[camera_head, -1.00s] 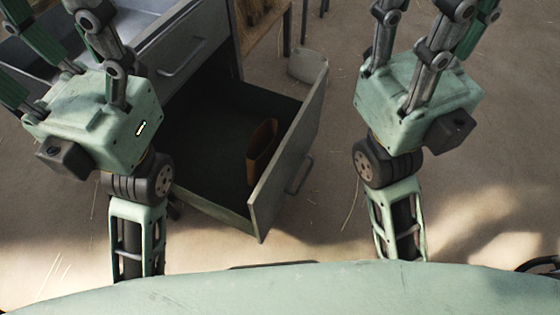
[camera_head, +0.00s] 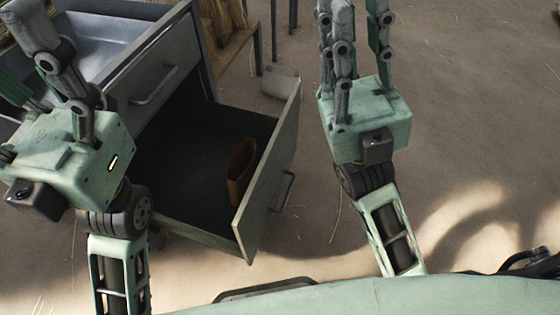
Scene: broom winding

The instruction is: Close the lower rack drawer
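The lower rack drawer (camera_head: 268,180) is pulled far out of the grey metal rack (camera_head: 197,50). Its front panel faces right and carries a bar handle (camera_head: 284,192). A brown, open-topped object (camera_head: 241,170) stands inside, near the front panel. My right gripper (camera_head: 358,22) is to the right of the drawer front, apart from it in the picture, with its fingers spread and nothing visible between them. My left gripper (camera_head: 30,55) is at the left, over the rack's left side in the picture. Its fingers are spread; some tips are cut off by the frame edge.
The upper drawer (camera_head: 158,70) appears shut, with its own handle (camera_head: 154,86). A tray-like top (camera_head: 95,40) lies above it. Straw (camera_head: 225,18) and a small pale block (camera_head: 281,82) are behind the lower drawer. Floor (camera_head: 470,110) to the right is clear.

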